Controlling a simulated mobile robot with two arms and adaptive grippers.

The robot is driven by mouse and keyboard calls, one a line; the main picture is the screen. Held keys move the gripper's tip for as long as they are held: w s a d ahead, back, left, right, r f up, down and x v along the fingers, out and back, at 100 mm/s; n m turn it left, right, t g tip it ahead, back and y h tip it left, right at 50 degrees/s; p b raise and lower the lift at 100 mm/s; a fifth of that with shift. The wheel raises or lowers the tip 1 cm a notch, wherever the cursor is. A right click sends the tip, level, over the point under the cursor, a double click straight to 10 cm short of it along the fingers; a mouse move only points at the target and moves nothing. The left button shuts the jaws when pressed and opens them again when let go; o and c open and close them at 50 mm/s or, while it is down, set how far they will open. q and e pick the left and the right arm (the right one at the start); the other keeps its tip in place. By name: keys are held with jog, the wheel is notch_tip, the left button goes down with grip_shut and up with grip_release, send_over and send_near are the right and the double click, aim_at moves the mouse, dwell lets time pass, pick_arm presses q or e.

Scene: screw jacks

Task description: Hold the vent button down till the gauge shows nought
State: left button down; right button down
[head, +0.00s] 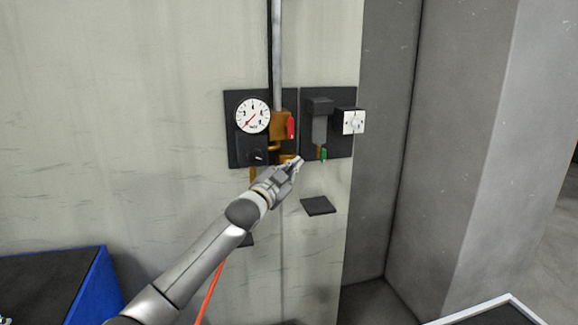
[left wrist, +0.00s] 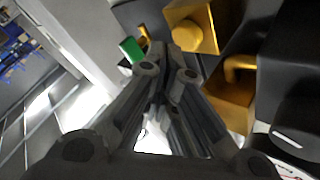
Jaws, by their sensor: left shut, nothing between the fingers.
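The round white gauge (head: 253,116) is on the left dark wall panel. Its red needle points to the lower left; the figures are too small to read. My left gripper (head: 297,162) is shut and empty, in front of the brass fittings at the panel's lower edge. In the left wrist view its fingers (left wrist: 166,72) are together, close to a brass block with a round yellow knob (left wrist: 190,36). I cannot tell whether this knob is the vent button, or whether the fingertips touch anything. My right gripper is not in view.
A red lever (head: 291,127) is right of the gauge. A small dark shelf (head: 318,206) juts out below. A blue-sided box (head: 90,290) is at lower left.

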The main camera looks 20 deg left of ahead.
pick_arm(q)
jog(key=shift+d, duration=0.1)
jog(key=s+d, duration=0.1)
jog(key=s, duration=0.1)
jog(key=s+d, duration=0.1)
jog(key=s, duration=0.1)
jog(key=shift+s+d, duration=0.1)
jog(key=shift+d, duration=0.25)
dwell(0.4)
